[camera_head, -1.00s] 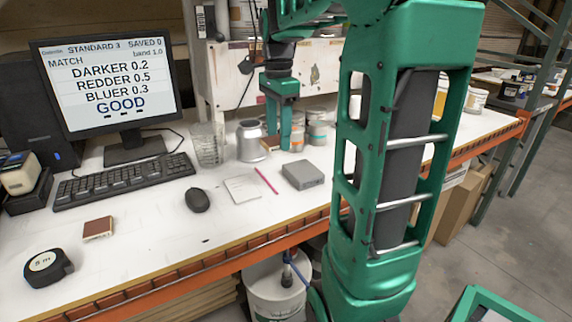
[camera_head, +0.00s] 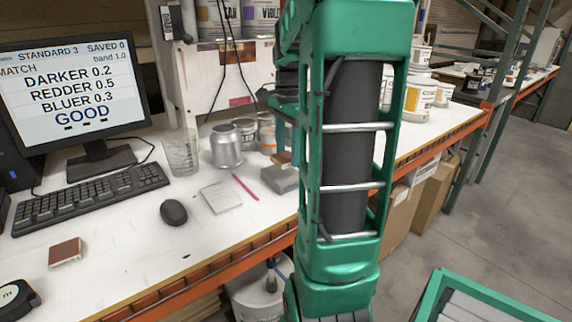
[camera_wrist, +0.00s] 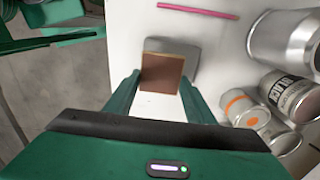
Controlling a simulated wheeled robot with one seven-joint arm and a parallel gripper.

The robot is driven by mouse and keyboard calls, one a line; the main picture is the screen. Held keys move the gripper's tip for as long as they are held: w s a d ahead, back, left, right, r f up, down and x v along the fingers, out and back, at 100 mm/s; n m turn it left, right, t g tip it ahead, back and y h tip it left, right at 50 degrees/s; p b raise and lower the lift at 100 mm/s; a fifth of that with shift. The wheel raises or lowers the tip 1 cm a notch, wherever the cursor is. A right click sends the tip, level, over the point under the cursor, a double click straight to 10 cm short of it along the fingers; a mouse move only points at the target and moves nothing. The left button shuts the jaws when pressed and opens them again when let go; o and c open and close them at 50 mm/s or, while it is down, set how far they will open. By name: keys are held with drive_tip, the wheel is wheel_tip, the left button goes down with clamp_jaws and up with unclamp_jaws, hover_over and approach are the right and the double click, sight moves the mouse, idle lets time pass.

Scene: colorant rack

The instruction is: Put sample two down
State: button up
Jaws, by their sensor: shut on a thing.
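My gripper (camera_wrist: 158,92) is shut on a flat square brown sample (camera_wrist: 162,72), gripped by its edges between the two fingers. The held sample shows in the head view (camera_head: 281,158) above the small grey box (camera_head: 284,181). In the wrist view, the grey box (camera_wrist: 188,58) lies behind the sample. Whether the sample touches the box, I cannot tell. In the head view my own arm hides most of the gripper. Another reddish-brown sample (camera_head: 65,252) lies on the table at the front left.
A silver can (camera_head: 227,146), a glass beaker (camera_head: 181,155) and several paint tins (camera_head: 266,135) stand behind. A pink pencil (camera_head: 246,187), notepad (camera_head: 220,197) and mouse (camera_head: 173,212) lie left of the box. The tabletop (camera_head: 130,245) between mouse and loose sample is clear.

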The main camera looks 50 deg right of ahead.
sight(289, 156)
drive_tip(key=shift+s+d+f, duration=0.15)
drive_tip(key=shift+s+f, duration=0.05)
drive_tip(key=shift+f, duration=2)
drive_tip(key=o, duration=1)
drive_tip(key=shift+f, duration=0.1)
wheel_tip(289, 156, up, 12)
drive_tip(key=s+a+f+n, duration=0.4)
drive_tip(key=a+n, duration=0.1)
drive_tip(key=a, duration=0.1)
drive_tip(key=s+a+f+n, duration=0.5)
drive_tip(key=a, duration=0.1)
drive_tip(key=s+a+f+n, duration=0.4)
drive_tip(key=s+a+n, duration=0.1)
drive_tip(key=shift+s+a+f, duration=0.15)
drive_tip(key=shift+a+f, duration=0.15)
drive_tip(key=shift+a, duration=0.1)
